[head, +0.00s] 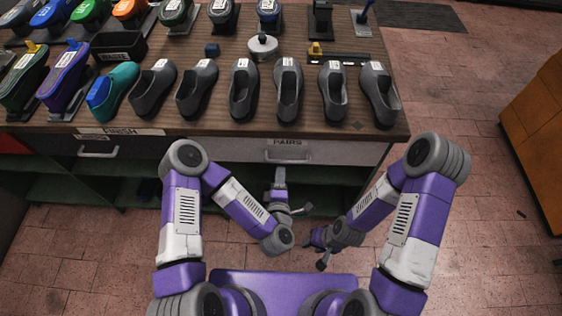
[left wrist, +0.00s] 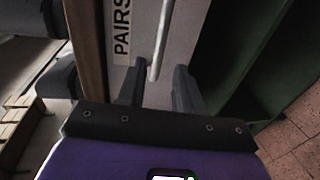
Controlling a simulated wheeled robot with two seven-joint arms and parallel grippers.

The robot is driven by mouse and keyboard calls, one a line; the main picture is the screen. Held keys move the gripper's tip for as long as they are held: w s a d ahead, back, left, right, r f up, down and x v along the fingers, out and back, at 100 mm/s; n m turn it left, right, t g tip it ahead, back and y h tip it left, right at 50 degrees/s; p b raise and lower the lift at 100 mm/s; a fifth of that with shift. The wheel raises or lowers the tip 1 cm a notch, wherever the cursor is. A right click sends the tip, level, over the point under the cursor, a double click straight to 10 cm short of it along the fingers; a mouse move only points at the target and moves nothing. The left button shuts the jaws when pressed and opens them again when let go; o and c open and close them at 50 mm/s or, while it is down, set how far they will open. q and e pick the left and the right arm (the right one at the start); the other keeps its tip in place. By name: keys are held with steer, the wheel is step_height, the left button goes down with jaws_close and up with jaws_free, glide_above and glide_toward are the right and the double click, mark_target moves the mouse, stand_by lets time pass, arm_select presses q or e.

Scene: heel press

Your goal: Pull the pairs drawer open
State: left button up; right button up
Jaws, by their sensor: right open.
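The pairs drawer (head: 340,153) has a pale front with a PAIRS label (head: 288,142) under the bench top, and it looks closed. In the left wrist view its metal handle bar (left wrist: 160,42) runs beside the PAIRS label (left wrist: 122,35). My left gripper (head: 280,170) is at the drawer front, over the handle. In the left wrist view its two fingers are apart, with the end of the bar between them (left wrist: 158,72) and gaps on both sides. My right gripper (head: 314,238) is open and empty, lower and away from the drawer.
Another drawer with a handle (head: 98,153) is at the left. Grey shoes (head: 288,88) line the bench top (head: 220,128) near its front edge. Green open shelves (head: 215,178) lie below the drawers. An orange cabinet (head: 540,130) stands far right. The floor between is clear.

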mark_target(281, 162)
arm_select(q)
steer(key=b+x, duration=0.1)
steer(key=x, duration=0.6)
steer(key=shift+w, duration=0.25)
jaws_close()
